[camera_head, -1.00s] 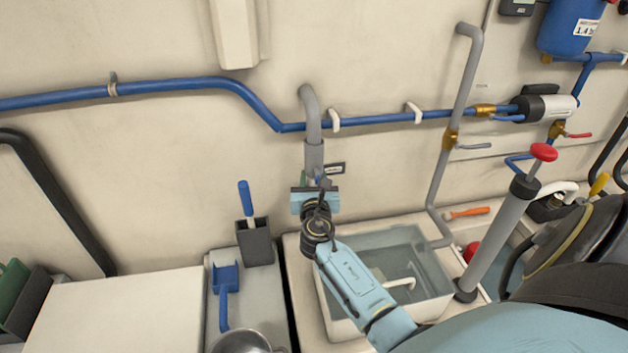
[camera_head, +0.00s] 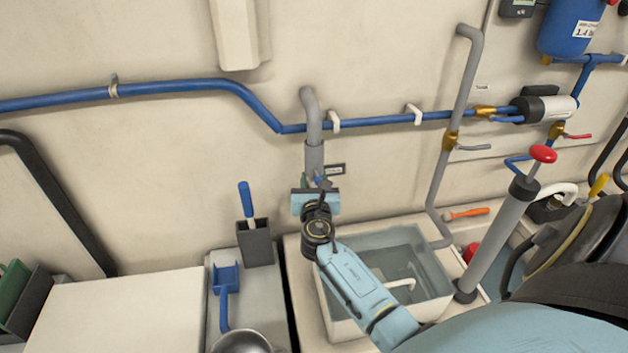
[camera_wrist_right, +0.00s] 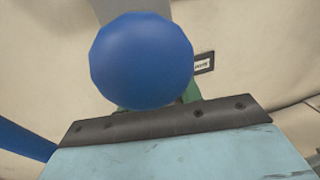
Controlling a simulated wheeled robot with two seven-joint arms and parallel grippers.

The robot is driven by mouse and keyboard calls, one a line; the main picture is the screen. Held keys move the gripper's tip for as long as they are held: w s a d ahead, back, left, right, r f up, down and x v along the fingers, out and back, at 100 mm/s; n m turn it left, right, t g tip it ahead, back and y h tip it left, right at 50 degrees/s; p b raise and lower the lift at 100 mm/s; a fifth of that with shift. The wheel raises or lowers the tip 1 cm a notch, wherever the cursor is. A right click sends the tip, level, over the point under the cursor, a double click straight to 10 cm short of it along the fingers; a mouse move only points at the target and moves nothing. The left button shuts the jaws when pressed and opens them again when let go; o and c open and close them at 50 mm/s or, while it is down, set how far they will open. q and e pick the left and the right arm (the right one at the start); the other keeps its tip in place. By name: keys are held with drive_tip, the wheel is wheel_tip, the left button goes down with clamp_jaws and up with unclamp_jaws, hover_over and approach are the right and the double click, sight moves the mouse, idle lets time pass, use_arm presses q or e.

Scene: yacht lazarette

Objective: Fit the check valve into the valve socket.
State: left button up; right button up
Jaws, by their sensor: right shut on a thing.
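My right gripper (camera_head: 317,195) is raised in front of the wall, just below the wider grey lower end of a bent pipe (camera_head: 314,155), which looks like the valve socket. It is shut on the check valve, of which a small blue part (camera_head: 322,182) shows above the jaws. In the right wrist view, a large round blue end (camera_wrist_right: 141,60) shows past the dark-edged jaw (camera_wrist_right: 170,124), with a little green behind it. The blue end hides the pipe mouth, so I cannot tell whether the valve touches it. My left gripper is not in view.
A small label (camera_head: 335,169) sits right of the pipe end. A blue pipe (camera_head: 375,120) runs along the wall behind.

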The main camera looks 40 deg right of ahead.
drive_tip(key=shift+f+b, duration=1.3)
drive_tip(key=shift+f, duration=0.25)
drive_tip(key=o, duration=1.3)
drive_tip(key=shift+c, duration=0.2)
drive_tip(key=v, duration=1.3)
drive_tip(key=shift+a, duration=0.2)
drive_tip(key=shift+s, duration=0.15)
